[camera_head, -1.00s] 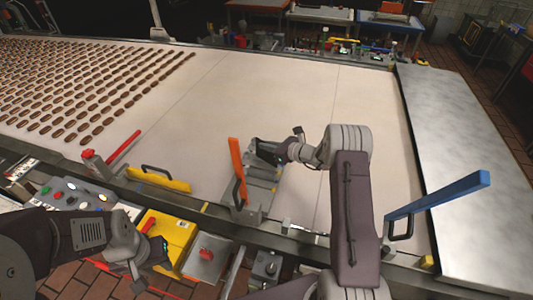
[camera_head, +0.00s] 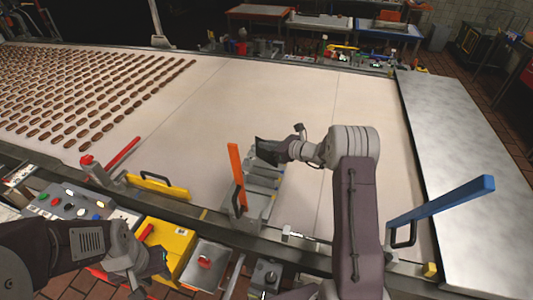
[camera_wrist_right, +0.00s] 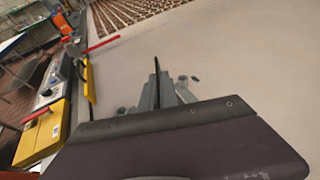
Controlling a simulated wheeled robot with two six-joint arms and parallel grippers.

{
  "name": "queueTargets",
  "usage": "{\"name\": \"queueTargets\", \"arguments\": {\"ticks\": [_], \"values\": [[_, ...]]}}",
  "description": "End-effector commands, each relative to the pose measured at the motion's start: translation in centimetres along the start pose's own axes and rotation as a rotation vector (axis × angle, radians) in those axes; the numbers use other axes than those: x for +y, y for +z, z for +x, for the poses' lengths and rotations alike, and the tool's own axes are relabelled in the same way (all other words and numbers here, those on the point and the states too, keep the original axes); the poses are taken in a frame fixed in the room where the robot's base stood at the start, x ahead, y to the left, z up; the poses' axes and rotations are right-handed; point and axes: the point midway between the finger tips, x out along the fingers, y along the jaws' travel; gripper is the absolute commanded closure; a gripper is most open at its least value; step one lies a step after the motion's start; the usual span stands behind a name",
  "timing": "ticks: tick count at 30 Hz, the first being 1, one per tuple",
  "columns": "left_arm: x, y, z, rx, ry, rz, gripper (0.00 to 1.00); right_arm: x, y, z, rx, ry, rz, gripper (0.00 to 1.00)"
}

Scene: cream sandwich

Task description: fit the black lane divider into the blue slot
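A blue bar (camera_head: 450,200) with a black handle is raised at the right front edge of the pale belt. No separate blue slot can be made out. A small dark shape (camera_head: 267,152) at the tip of my right arm could be the black divider or part of the gripper. My right gripper (camera_head: 274,153) is low over the belt, beside a grey ribbed holder (camera_head: 262,185). Its grey fingers also show in the right wrist view (camera_wrist_right: 165,92), with a thin dark upright edge between them. My left gripper (camera_head: 150,268) hangs by the yellow box, apparently empty; its opening is unclear.
An orange bar (camera_head: 236,165) stands upright left of the holder. A yellow bar (camera_head: 157,187) and red bar (camera_head: 123,153) sit further left. Several brown pieces (camera_head: 90,95) lie in rows on the left belt. The belt's middle is clear. A metal table (camera_head: 465,130) adjoins at right.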

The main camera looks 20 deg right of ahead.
Motion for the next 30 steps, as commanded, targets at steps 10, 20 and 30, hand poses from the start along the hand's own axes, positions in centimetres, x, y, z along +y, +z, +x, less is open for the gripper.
{"name": "queueTargets", "arguments": {"ticks": [10,20,30], "values": [[0.0,0.2,1.9,0.000,0.000,0.000,0.66,-1.0,1.9,-8.8,-0.001,-0.006,-0.001,1.00],[0.0,0.2,2.3,0.000,0.000,0.000,0.66,-1.4,2.9,-13.3,0.000,0.000,0.000,1.00],[0.0,0.2,1.9,0.000,0.000,0.000,0.66,-3.1,7.0,-12.6,0.000,0.082,-0.034,1.00]]}}
